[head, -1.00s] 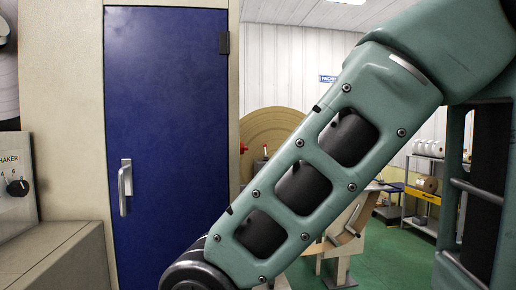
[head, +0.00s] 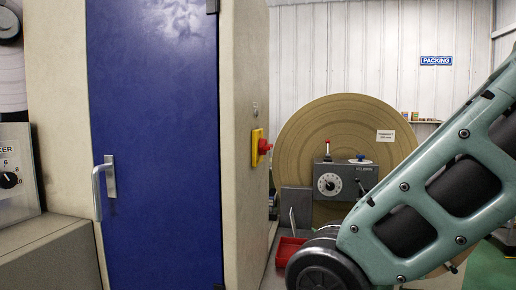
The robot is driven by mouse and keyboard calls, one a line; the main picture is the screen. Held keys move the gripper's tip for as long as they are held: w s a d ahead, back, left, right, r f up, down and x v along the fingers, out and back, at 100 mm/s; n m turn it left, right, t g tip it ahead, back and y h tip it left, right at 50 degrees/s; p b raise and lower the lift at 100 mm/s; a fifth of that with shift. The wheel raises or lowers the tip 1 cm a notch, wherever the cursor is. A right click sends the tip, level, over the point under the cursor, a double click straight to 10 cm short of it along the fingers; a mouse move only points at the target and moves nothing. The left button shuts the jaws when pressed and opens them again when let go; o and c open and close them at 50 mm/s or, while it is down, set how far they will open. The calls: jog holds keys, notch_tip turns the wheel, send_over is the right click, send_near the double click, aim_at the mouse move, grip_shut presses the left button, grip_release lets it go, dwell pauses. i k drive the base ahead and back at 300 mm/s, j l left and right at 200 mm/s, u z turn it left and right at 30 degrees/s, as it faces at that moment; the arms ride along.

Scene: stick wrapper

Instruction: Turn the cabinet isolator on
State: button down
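The cabinet has a blue door (head: 155,140) with a metal lever handle (head: 105,188) on its left side. The door looks shut. On the cabinet's cream right side wall (head: 245,70) is the isolator (head: 260,147), a red rotary knob on a yellow plate. I see it edge-on, so I cannot tell its position. My gripper is out of view. Only my green arm shows at the lower right, with its dark round joint in front of the machine beyond the cabinet.
Right of the cabinet stands a grey control box (head: 345,181) with a dial and a red-topped lever, before a large brown roll (head: 385,125). A red tray (head: 288,250) sits low beside it. A grey panel with a knob (head: 9,180) is at far left.

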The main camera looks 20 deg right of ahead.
aim_at(263, 146)
jog(key=i+l+u, duration=0.1)
jog(key=u, duration=0.75)
jog(key=l+u, duration=0.35)
jog(key=l, duration=0.2)
jog(key=l+u, duration=0.35)
jog(key=l, duration=0.25)
jog(key=l+u, duration=0.35)
jog(key=l, duration=0.2)
